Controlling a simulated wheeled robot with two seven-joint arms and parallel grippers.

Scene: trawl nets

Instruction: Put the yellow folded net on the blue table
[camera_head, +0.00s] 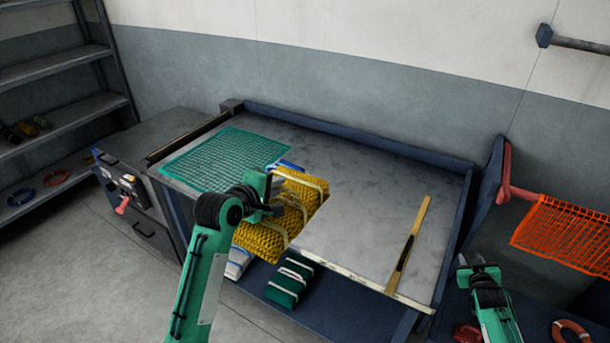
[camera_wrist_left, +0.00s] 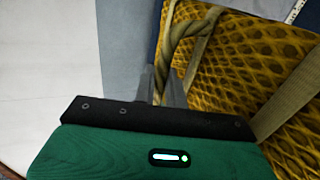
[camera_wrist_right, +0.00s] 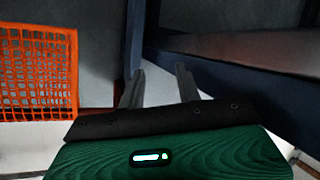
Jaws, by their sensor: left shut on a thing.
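The yellow folded net (camera_head: 263,240) is a thick bundle tied with pale straps. It is at the front left edge of the blue table (camera_head: 365,149), partly over the grey top and partly hanging past the front edge. My left gripper (camera_head: 272,200) is at its left side. In the left wrist view the fingers (camera_wrist_left: 165,88) are shut on a strap of the yellow folded net (camera_wrist_left: 240,70). Whether the net touches the table top is hard to tell. My right gripper (camera_head: 480,264) is apart from the table at the lower right, with open, empty fingers in the right wrist view (camera_wrist_right: 160,85).
A green net (camera_head: 225,157) lies on the table's left part, with a blue tool (camera_head: 291,166) beside it. A yellow wooden ruler (camera_head: 410,245) lies at the right. The middle top is clear. A green bundle (camera_head: 289,282) sits on the lower shelf. An orange net (camera_head: 565,236) hangs right.

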